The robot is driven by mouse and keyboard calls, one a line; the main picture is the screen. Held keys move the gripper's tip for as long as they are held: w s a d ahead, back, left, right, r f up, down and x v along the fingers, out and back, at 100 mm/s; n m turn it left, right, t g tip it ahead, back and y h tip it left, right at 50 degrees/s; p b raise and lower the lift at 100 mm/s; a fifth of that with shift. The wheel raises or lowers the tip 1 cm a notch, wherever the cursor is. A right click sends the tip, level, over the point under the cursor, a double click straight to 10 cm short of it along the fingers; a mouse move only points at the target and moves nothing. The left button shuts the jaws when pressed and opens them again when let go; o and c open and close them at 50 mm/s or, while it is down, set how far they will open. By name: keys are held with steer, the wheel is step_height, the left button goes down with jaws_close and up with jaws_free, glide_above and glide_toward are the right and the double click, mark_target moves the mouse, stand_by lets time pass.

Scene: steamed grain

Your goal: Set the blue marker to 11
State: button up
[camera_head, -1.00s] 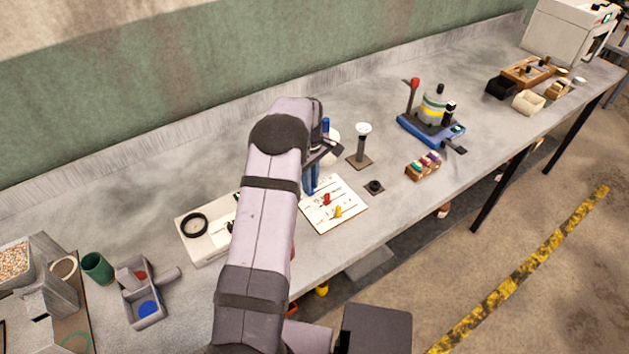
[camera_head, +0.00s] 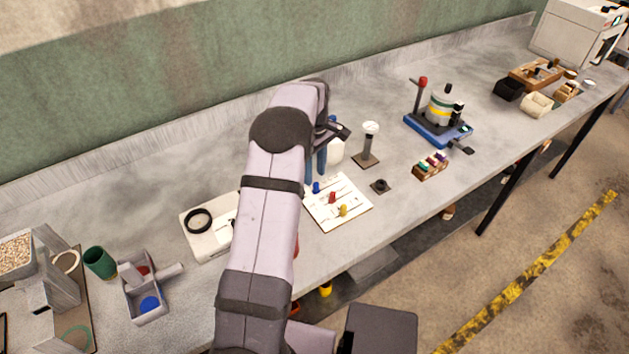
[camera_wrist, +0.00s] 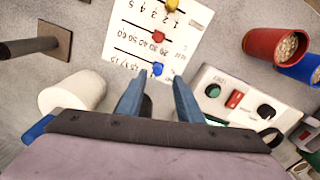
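The red marker (camera_wrist: 158,36) and yellow marker (camera_wrist: 172,6) sit on the two other lines. My gripper (camera_wrist: 154,90) is open and empty, its two blue fingers apart, above and just behind the blue marker, not touching it. In the head view my arm partly hides the gripper.
A white device with a black ring (camera_head: 198,220) stands left of the board; its knobs and red switch (camera_wrist: 235,99) show in the wrist view. A white rounded container (camera_wrist: 72,92) stands on the other side. A post on a square base (camera_head: 368,150) is right of the board.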

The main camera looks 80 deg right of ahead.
mark_target(314, 184)
steer(key=shift+r+b, duration=0.35)
steer(key=shift+r, duration=1.3)
steer(key=shift+w+a, duration=0.1)
steer(key=shift+w, duration=0.05)
steer(key=w+a+r+n, duration=0.3)
steer(key=w+a, duration=2)
steer(key=w, duration=0.2)
steer(key=w+a+n, duration=0.1)
steer(key=a, duration=1.5)
steer(key=s+a+f+n, duration=0.1)
steer(key=s+a, duration=0.3)
steer(key=a, duration=0.3)
steer(key=s+a+f+n, duration=0.1)
steer(key=s+a+f, duration=0.1)
steer(key=s+a, duration=0.2)
steer(key=a, duration=0.3)
steer(key=shift+a+f, duration=0.2)
steer(key=shift+f, duration=0.05)
